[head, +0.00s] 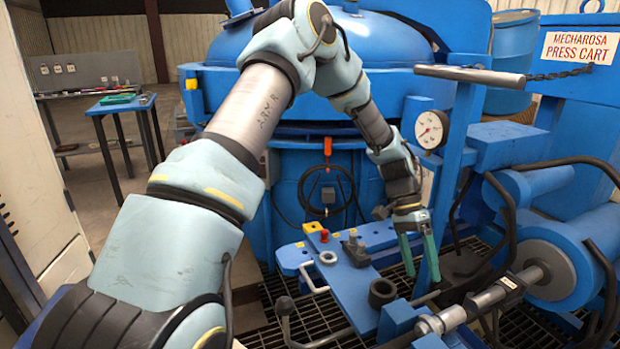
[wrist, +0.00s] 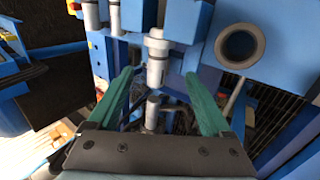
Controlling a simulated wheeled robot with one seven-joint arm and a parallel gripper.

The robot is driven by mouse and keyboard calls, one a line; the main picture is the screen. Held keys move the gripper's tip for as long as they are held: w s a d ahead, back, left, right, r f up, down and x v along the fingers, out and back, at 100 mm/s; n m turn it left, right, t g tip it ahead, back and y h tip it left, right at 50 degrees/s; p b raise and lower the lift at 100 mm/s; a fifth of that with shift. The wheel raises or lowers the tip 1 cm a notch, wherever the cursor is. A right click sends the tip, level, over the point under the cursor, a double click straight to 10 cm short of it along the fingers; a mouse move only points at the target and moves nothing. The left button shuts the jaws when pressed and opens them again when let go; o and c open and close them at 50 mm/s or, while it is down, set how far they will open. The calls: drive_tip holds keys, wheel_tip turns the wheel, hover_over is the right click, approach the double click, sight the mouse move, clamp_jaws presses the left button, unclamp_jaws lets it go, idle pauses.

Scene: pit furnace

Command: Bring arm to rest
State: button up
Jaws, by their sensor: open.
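My gripper (head: 422,274) hangs with its green fingers pointing down, just right of the blue press bench (head: 352,283). The fingers are apart. My arm reaches up and over from the left, bends high in front of the blue furnace and comes down to the gripper. In the wrist view my gripper (wrist: 160,75) is open, and no object is seen clamped in it. A grey metal post (wrist: 156,62) shows between the fingertips, seemingly beyond them; I cannot tell how far.
The blue pit furnace (head: 400,45) stands behind my arm. A pressure gauge (head: 432,130) and metal lever bar (head: 470,75) stand close above and right of the gripper. A blue cylinder (head: 560,255) with black handles is at right. A small blue table (head: 122,103) stands far left.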

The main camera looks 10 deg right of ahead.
drive_tip(key=w+a+r+n+t+p, duration=0.4)
drive_tip(key=a+r, duration=0.3)
drive_tip(key=a, duration=0.4)
drive_tip(key=a+r+n+t+p, duration=0.1)
drive_tip(key=a+r+n, duration=0.2)
drive_tip(key=a, duration=0.6)
drive_tip(key=s+a+r+n+t+y+p, duration=0.1)
drive_tip(key=a+r+n, duration=0.2)
drive_tip(key=a, duration=0.6)
drive_tip(key=s+a+r+n+t+p, duration=0.1)
drive_tip(key=a+r+n+t+p, duration=0.1)
drive_tip(key=a+r, duration=0.4)
drive_tip(key=a+n, duration=0.1)
drive_tip(key=a, duration=0.2)
drive_tip(key=shift+a+r+n+y, duration=0.3)
drive_tip(key=shift+a, duration=0.05)
